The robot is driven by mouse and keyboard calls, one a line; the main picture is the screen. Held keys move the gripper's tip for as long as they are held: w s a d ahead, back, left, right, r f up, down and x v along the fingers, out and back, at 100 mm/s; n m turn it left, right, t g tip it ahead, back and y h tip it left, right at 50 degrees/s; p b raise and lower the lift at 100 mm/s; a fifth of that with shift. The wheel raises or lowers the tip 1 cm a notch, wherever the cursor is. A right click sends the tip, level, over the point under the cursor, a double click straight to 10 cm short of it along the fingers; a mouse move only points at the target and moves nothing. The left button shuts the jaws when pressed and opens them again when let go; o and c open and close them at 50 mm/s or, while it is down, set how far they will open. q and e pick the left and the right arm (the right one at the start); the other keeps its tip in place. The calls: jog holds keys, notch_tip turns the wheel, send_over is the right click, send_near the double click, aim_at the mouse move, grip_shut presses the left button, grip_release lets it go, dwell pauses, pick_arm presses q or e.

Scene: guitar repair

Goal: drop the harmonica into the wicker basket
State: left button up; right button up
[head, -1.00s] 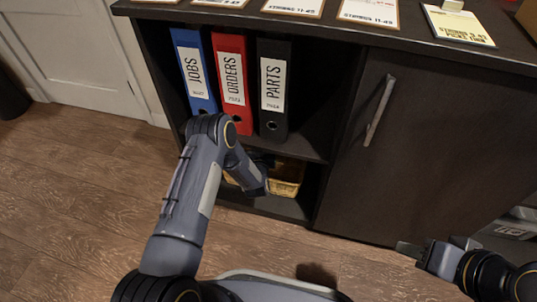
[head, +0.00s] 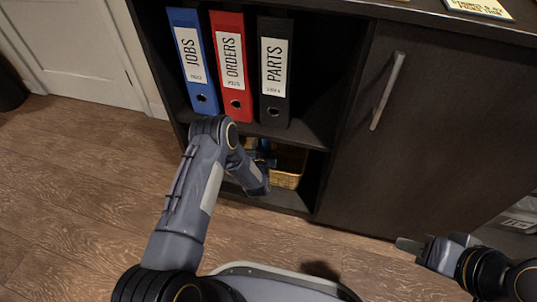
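The yellow-brown wicker basket (head: 287,180) stands in the lower shelf compartment of the dark cabinet, partly hidden by my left arm and the shelf above. My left arm reaches into that compartment. My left gripper (head: 263,154) shows only as a small dark shape at the basket, in shadow behind my forearm. I cannot tell whether its fingers are open or shut, or whether they hold anything. I cannot make out the harmonica in this view. My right gripper (head: 433,246) is at the lower right, in front of the cabinet door, with its fingers apart and nothing seen between them.
Blue (head: 193,62), red (head: 232,65) and black (head: 274,71) binders stand on the shelf above the basket. The closed cabinet door (head: 440,120) with a metal handle (head: 388,91) is to the right. Wooden floor (head: 80,200) at the left is clear.

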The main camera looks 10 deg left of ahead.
pick_arm(q)
jog(key=o, duration=0.3)
jog(key=shift+o, duration=0.2)
jog(key=shift+s, duration=0.1)
jog(key=shift+s+d+r+p, duration=0.1)
jog(key=shift+s+r+p, duration=0.05)
jog(key=shift+s+p, duration=0.25)
jog(key=f+p+v, duration=0.1)
jog(key=p+v, duration=0.1)
jog(key=v, duration=0.4)
jog(key=shift+s+r+p, duration=0.3)
jog(key=shift+s+r, duration=0.15)
jog(key=shift+r, duration=0.05)
